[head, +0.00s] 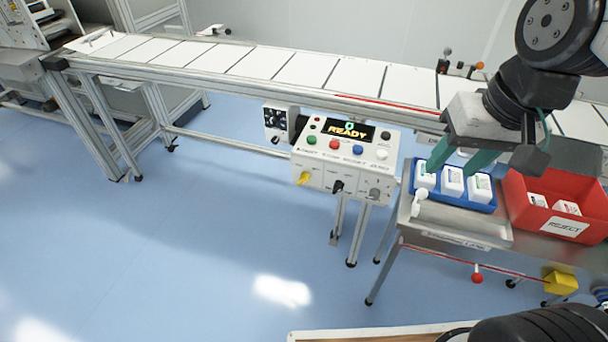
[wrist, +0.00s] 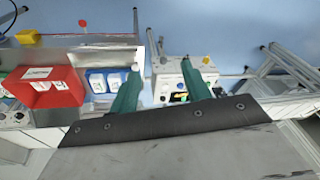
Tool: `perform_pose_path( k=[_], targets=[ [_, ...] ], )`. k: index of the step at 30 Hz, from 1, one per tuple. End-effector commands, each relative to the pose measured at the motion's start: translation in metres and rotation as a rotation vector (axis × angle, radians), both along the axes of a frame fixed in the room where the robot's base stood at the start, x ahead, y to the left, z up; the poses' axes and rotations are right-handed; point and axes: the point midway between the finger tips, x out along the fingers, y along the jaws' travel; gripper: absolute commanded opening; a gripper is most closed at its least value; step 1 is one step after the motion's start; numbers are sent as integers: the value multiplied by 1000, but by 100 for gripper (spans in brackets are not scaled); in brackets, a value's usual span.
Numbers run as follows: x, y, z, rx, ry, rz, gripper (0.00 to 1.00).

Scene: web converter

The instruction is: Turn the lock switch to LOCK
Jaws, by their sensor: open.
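The white control box (head: 327,172) stands in front of the conveyor, with a display reading READY, coloured buttons, and a lower row of three knobs: yellow (head: 304,178), black (head: 338,187) and grey (head: 375,194). Their labels are too small to read, so I cannot tell which is the lock switch or its setting. My gripper (head: 458,163) is open and empty, right of the box, appearing over the blue tray in the head view. In the wrist view, my gripper's green fingers (wrist: 163,66) point towards the box (wrist: 167,75), partly hidden by the right finger.
A blue tray (head: 455,200) with three white containers and a red REJECT bin (head: 520,208) stand on the steel table (head: 440,228) to the right. The conveyor (head: 230,62) runs behind. Open blue floor (head: 180,240) lies left of and before the box.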

Motion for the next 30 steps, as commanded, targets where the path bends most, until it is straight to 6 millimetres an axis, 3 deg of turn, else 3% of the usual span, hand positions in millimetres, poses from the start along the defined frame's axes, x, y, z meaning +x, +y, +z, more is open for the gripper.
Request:
perform_pose_path(
  k=[3,6,11,15,22,26,30],
  targets=[
    [61,43,-15,100,-66,-38,48],
    [109,82,-30,186,-130,-103,48],
    [177,140,-65,296,-223,-235,48],
    [223,185,-107,362,-305,-371,48],
    [267,238,-195,395,-474,-597,48],
    [271,255,-249,380,-600,-704,48],
    [261,263,-302,348,-760,-784,48]
  ],
)
